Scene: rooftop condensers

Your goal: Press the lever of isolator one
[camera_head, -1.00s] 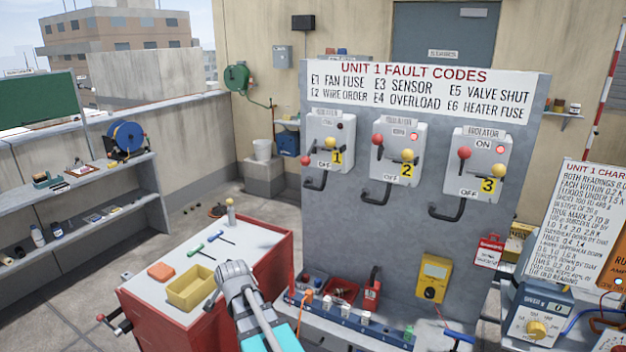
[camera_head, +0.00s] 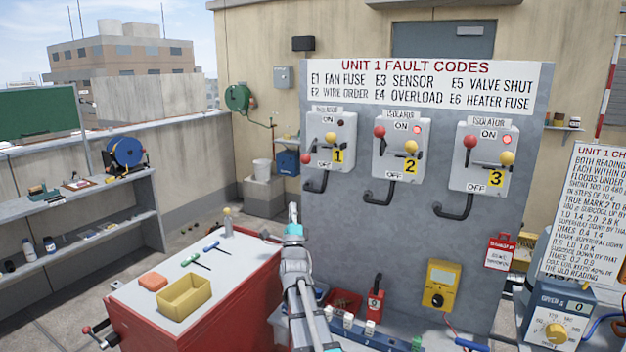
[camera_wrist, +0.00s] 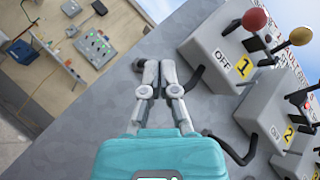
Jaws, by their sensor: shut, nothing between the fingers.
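Isolator one (camera_head: 329,139) is a white box at the left of the grey panel, with a yellow "1" label. Its lever carries a red ball (camera_head: 306,158) low at the left and a yellow ball (camera_head: 330,138) higher at the right. Its lamp (camera_head: 340,122) is dark. In the wrist view isolator one (camera_wrist: 225,62) is tilted at the upper right, with the red ball (camera_wrist: 255,20) and yellow ball (camera_wrist: 300,36) above it. My gripper (camera_head: 293,208) is shut and empty, below and left of isolator one, apart from it; its fingers also show in the wrist view (camera_wrist: 158,66).
Isolator two (camera_head: 402,150) and isolator three (camera_head: 484,158) stand to the right, lamps lit red. Black curved conduits (camera_head: 316,182) hang below the boxes. A red cabinet (camera_head: 200,320) with a yellow tray (camera_head: 184,294) stands at lower left. A yellow meter (camera_head: 440,284) is lower on the panel.

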